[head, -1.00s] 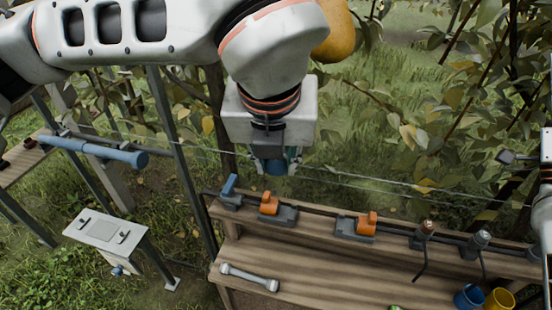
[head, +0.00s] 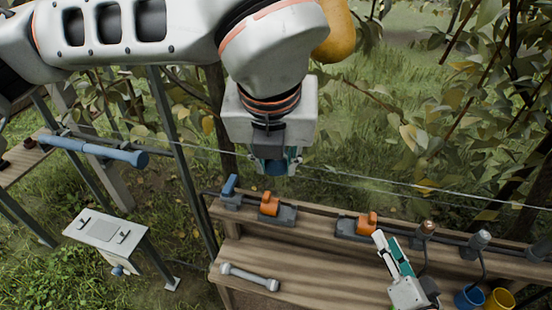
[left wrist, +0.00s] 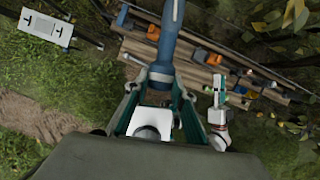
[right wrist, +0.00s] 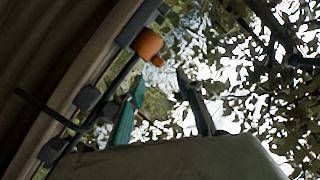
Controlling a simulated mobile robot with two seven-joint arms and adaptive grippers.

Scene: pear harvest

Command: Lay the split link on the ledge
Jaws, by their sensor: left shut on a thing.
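A grey bar with a knob at each end (head: 250,277), which looks like the link, lies on the lower wooden shelf, the likely ledge (head: 310,280). I cannot make out a split in it. My left gripper (head: 276,166) hangs behind the bench's back rail, shut on a blue tool. The blue tool's shaft (left wrist: 170,45) sticks out between the fingers in the left wrist view. My right gripper (head: 388,248) is over the right part of the bench, fingers pointing up-left. In the right wrist view its fingers (right wrist: 163,98) are apart with nothing between them.
Orange clamps (head: 269,205) (head: 366,222) and a blue clamp (head: 229,187) sit along the upper board. Blue (head: 468,297) and yellow (head: 499,299) cups stand at the right. A wire runs behind. A white panel (head: 105,230) stands left. The shelf's middle is clear.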

